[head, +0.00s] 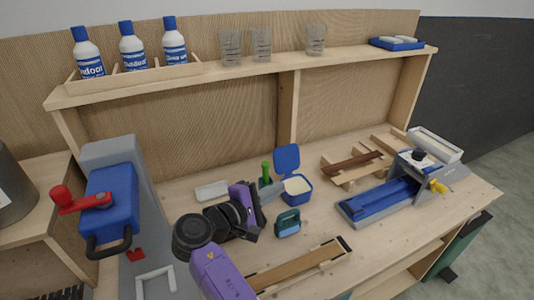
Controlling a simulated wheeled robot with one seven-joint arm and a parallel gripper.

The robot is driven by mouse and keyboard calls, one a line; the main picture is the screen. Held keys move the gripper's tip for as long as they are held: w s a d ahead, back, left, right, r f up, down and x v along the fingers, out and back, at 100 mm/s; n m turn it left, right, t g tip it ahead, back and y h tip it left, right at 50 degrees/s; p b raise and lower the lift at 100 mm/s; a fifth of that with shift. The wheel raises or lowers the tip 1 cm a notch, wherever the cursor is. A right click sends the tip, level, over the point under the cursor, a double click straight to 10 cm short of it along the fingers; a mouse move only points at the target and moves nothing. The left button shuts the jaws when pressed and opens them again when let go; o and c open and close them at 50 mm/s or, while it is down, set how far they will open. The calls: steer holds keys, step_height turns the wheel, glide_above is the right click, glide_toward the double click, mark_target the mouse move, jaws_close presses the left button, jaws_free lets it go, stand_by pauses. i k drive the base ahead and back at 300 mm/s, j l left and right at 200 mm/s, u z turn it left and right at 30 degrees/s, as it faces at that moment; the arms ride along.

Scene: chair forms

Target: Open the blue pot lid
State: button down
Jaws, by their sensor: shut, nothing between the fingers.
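The blue pot (296,196) stands on the workbench near the middle of the head view, with pale contents showing inside. Its blue lid (286,157) is raised and stands upright at the pot's back edge, so the pot is open. My gripper (253,232) is shut and empty, to the left of the pot and a little nearer to me, apart from the lid. My purple and black wrist hides part of the bench there.
A green-handled tool (266,172) stands close left of the pot. A teal object (287,223) lies just in front. A wooden piece (300,266) lies at the front edge. A blue and grey jig (380,201) is at right, a blue machine (112,200) at left.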

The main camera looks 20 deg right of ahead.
mark_target(286, 158)
steer(key=i, duration=0.95)
